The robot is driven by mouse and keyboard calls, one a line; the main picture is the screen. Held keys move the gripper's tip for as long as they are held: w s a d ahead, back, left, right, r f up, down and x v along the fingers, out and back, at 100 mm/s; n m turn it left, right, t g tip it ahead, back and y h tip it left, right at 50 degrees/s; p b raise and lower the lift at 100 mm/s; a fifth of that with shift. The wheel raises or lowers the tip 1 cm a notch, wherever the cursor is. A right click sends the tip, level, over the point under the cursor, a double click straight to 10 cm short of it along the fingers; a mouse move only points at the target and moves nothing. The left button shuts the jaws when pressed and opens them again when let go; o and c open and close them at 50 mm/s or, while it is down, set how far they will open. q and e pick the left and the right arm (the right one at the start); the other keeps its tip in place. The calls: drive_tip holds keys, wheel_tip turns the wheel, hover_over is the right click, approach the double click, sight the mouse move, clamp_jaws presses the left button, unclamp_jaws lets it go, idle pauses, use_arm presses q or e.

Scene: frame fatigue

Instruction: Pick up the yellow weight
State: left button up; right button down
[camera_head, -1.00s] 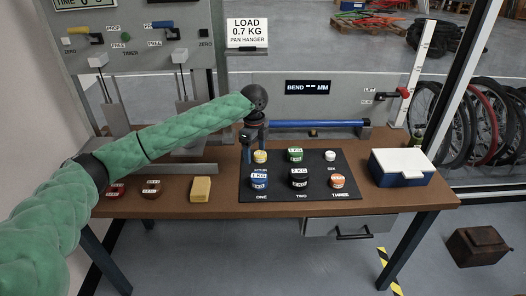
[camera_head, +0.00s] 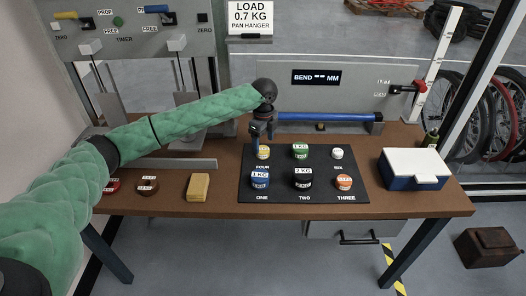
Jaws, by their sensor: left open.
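The yellow weight (camera_head: 263,153) stands on the black mat (camera_head: 319,163), in the back row at the spot marked FOUR. My left gripper (camera_head: 262,143) is open and points down just above and behind the yellow weight. Its near finger reaches close to the weight's upper left edge; I cannot tell whether they touch. My right gripper is not in view.
On the mat are a blue weight (camera_head: 260,180), a black weight (camera_head: 303,179), an orange weight (camera_head: 344,183), a green weight (camera_head: 300,152) and a white weight (camera_head: 337,153). A blue bar (camera_head: 330,118) lies behind. A blue box (camera_head: 414,170) stands right; a yellow block (camera_head: 198,187) lies left.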

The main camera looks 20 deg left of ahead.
sight(263, 149)
use_arm(q)
drive_tip(key=shift+a+f, duration=0.15)
drive_tip(key=shift+f, duration=1.5)
drive_tip(key=shift+r, duration=0.1)
drive_tip(key=c, duration=1.4)
